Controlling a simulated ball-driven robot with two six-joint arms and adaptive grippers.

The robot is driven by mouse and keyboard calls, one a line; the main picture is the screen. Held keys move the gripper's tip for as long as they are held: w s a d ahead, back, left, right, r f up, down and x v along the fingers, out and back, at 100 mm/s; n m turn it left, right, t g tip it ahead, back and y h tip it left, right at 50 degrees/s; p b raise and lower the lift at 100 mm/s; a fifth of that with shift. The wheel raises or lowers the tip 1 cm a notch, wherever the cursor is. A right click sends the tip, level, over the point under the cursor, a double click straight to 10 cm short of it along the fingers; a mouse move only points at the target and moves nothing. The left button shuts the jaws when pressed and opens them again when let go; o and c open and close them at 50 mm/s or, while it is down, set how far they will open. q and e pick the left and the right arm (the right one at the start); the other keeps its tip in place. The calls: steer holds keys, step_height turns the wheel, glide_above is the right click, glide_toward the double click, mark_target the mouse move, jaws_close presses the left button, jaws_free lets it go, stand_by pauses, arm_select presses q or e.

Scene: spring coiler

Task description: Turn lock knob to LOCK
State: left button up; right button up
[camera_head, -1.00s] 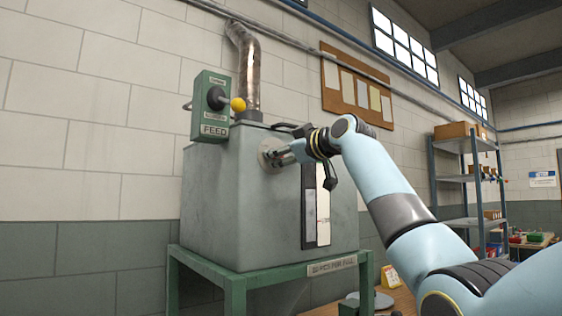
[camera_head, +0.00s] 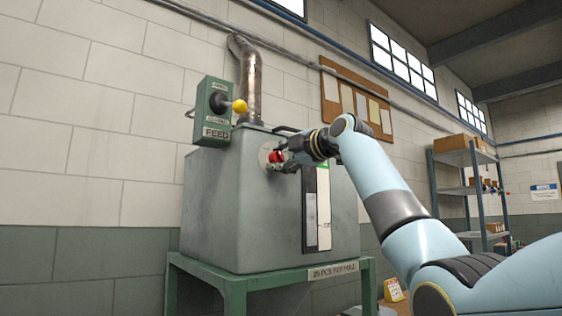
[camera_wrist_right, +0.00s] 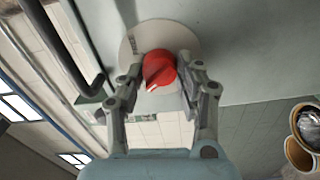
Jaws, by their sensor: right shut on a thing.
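The red lock knob (camera_head: 277,156) sits on a round pale plate (camera_head: 265,155) on the front of the grey hopper box (camera_head: 235,205). In the right wrist view the knob (camera_wrist_right: 158,68) shows a white pointer mark aimed down and to the left; the lettering on its plate (camera_wrist_right: 133,42) is too small to read. My right gripper (camera_head: 284,160) is at the knob, its fingers closed on either side of it, as the right wrist view also shows (camera_wrist_right: 160,82). My left gripper is not in view.
A green FEED box (camera_head: 212,108) with a yellow-ended lever (camera_head: 240,106) is mounted above left of the knob. A dark handle (camera_wrist_right: 88,55) runs close to the gripper in the wrist view. A gauge strip (camera_head: 317,208) lies right of the knob.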

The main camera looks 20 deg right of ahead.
steer(key=shift+f+n, duration=0.1)
steer(key=shift+n, duration=0.5)
steer(key=o, duration=1.1)
steer(key=v, duration=1.2)
